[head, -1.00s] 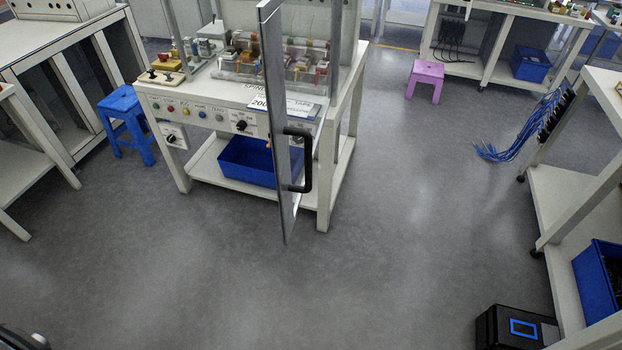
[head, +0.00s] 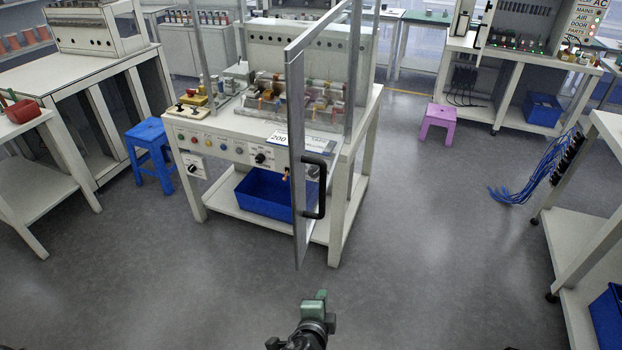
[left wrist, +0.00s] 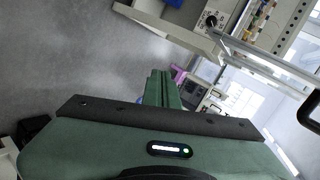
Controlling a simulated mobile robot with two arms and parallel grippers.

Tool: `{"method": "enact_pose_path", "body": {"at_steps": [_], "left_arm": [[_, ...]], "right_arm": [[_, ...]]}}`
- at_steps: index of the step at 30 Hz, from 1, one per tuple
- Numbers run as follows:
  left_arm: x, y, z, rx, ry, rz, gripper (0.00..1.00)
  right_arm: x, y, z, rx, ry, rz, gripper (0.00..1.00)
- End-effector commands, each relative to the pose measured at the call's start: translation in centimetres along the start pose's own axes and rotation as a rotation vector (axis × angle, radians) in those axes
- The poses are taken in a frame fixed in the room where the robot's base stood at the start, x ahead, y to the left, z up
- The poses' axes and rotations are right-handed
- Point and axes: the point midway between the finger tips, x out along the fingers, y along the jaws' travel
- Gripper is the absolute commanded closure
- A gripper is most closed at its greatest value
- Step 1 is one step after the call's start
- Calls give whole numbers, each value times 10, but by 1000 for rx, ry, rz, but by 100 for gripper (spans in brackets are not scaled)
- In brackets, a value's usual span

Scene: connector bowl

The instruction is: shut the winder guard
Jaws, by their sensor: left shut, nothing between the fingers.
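The winder guard (head: 297,150) is a tall clear panel in a grey frame. It stands open, swung out edge-on from the front of the white winder bench (head: 225,142). Its black D-shaped handle (head: 321,190) is on the panel's right side. My left gripper (head: 319,297) is at the bottom middle of the head view, shut and empty, below and apart from the guard. In the left wrist view its green fingers (left wrist: 161,90) are together. The handle (left wrist: 306,112) shows at the right edge there. My right gripper is in neither view.
A blue bin (head: 262,196) sits on the bench's lower shelf. A blue stool (head: 150,152) stands left of the bench, a pink stool (head: 438,120) to its right. A white rack (head: 585,225) with hanging blue cables (head: 525,184) is at right. The floor before the guard is clear.

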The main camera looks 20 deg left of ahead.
Motion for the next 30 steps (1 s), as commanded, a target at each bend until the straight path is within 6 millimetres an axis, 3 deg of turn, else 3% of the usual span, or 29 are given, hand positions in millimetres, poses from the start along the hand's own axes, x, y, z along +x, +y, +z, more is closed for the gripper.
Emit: {"method": "enact_pose_path", "body": {"at_steps": [1, 3, 6, 9, 12, 16, 30], "left_arm": [[-18, -58, -15, 40, 2, -113, 100], [-46, -121, -24, 89, -20, -245, 100], [-87, -189, -26, 124, -64, -395, 100], [-119, -231, -23, 137, -106, -491, 100], [-136, -252, -19, 139, -131, -539, 100], [-135, -263, -17, 143, -139, -553, 100], [-68, -303, -10, 141, -137, -550, 100]], "right_arm": [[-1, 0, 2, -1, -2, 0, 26], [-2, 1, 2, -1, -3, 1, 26], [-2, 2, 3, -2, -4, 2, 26], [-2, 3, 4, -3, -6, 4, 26], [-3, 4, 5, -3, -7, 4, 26], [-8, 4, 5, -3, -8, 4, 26], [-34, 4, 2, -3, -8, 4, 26]]}}
